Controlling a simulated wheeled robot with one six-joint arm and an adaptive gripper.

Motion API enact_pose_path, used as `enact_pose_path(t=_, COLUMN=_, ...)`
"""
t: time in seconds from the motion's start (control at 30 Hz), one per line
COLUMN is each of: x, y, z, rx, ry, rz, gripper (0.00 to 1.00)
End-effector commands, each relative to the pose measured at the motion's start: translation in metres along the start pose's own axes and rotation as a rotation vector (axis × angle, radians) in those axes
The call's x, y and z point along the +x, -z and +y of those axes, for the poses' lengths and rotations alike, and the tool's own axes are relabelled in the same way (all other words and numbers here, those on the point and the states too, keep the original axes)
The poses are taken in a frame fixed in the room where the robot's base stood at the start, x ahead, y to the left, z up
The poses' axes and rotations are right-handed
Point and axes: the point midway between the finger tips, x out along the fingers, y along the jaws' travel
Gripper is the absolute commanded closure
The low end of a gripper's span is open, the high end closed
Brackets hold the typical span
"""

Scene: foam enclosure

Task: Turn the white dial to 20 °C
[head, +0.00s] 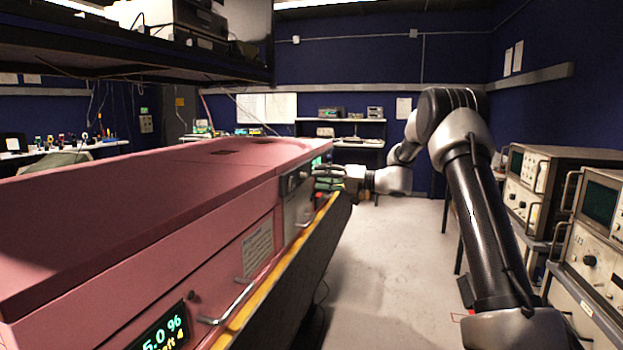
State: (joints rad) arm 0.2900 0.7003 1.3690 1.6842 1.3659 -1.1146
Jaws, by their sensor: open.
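The pink foam enclosure (150,200) runs along the left side. A grey panel (296,205) is set in its far front face, with a small dark knob-like part near its top. A green lit display (318,161) shows partly beside my gripper. My gripper (322,174) is at the far end of the front face, fingers pointing left toward the panel, open and with nothing visible between the fingers. I cannot make out the white dial or its setting; it is too small or hidden near the gripper. Whether the fingers touch anything cannot be told.
A nearer display (165,332) reads partly "5.0 96". A metal handle (228,305) juts from the front face above a yellow-edged ledge (290,255). Oscilloscope-like instruments (590,220) stand on the right. The floor (385,260) between is clear.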

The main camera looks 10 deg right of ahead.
Motion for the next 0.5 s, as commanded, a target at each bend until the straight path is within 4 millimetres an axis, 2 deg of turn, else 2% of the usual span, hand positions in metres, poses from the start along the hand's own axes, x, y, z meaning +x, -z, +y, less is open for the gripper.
enact_pose_path(t=0.03, x=-0.013, y=0.001, z=0.001, rx=0.001, ry=-0.003, rz=0.003, gripper=0.54)
enact_pose_path(t=0.2, x=-0.049, y=0.000, z=0.001, rx=0.002, ry=-0.002, rz=0.002, gripper=0.54)
enact_pose_path(t=0.33, x=-0.067, y=0.000, z=0.000, rx=0.000, ry=-0.002, rz=0.001, gripper=0.54)
enact_pose_path(t=0.5, x=-0.076, y=0.000, z=0.001, rx=0.000, ry=-0.002, rz=0.000, gripper=0.54)
